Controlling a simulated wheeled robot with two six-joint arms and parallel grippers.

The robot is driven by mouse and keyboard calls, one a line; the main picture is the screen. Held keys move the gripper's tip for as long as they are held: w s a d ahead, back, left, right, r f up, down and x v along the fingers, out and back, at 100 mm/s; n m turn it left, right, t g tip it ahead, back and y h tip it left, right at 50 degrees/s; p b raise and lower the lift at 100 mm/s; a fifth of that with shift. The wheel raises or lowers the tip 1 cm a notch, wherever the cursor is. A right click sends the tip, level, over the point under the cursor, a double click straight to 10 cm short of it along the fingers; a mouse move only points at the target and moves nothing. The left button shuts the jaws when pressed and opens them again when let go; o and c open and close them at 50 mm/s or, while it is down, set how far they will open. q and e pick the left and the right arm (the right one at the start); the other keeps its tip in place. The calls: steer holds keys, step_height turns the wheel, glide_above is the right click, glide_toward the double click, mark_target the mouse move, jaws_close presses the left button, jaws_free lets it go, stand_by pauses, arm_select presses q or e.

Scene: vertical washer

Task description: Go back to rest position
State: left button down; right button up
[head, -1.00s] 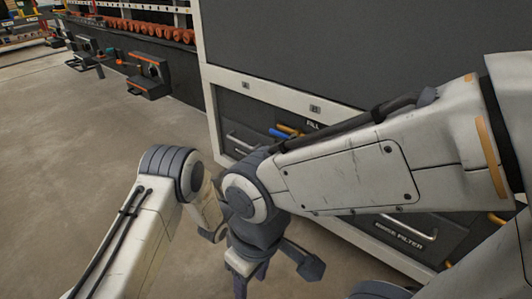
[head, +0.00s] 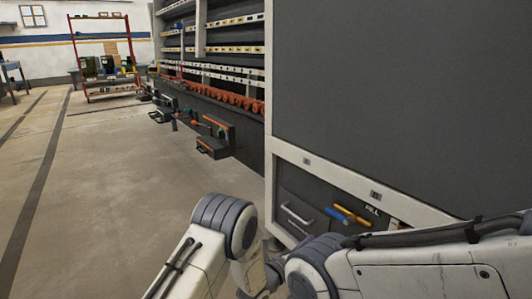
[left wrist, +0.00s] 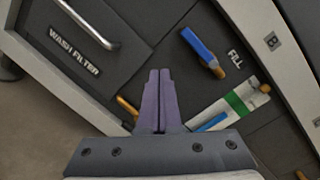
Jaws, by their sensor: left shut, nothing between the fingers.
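My left gripper (left wrist: 160,98) is shut and empty in the left wrist view. Its two purple fingers lie side by side in front of the washer's dark lower panel, and no contact with the panel shows. In the head view, my left arm enters at the bottom left and my right arm at the lower right. Their bent joints sit close together at the bottom centre, and the lower frame edge cuts off what is below. I cannot make out my right gripper's fingers there.
The tall grey washer (head: 400,100) fills the right side. Its FILL valve has a blue handle (left wrist: 200,48). A drawer marked WASH FILTER (left wrist: 75,50) has a metal handle. Shelving (head: 225,50) stands beyond the washer. Open concrete floor (head: 110,190) lies to the left.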

arm_select(q)
steer(key=s+a+r+n+g+y+p, duration=0.2)
steer(key=s+r+n+g+y+p, duration=0.15)
steer(key=r+n, duration=0.4)
steer(key=s+a+r+n+g+y+p, duration=0.2)
steer(key=s+r+n+y+p, duration=0.15)
steer(key=s+r+n, duration=0.35)
steer(key=s+a+r+n+g+y+p, duration=0.2)
steer(key=s+a+r+n, duration=0.25)
steer(key=s, duration=0.45)
steer(key=s+a+r+n+g+y+p, duration=0.1)
steer(key=s+a+r+n+g+p, duration=0.25)
steer(key=s, duration=0.55)
steer(key=s+a+r+n+g+y+p, duration=0.1)
steer(key=s+a+r+n+g+y, duration=0.15)
steer(key=s+a+n, duration=0.4)
step_height(320, 180, up, 38)
steer(key=s+m+p, duration=0.1)
steer(key=s+p, duration=0.1)
steer(key=p, duration=3.6)
steer(key=shift+s+a, duration=0.2)
steer(key=shift+s, duration=0.2)
steer(key=shift+t+h, duration=0.25)
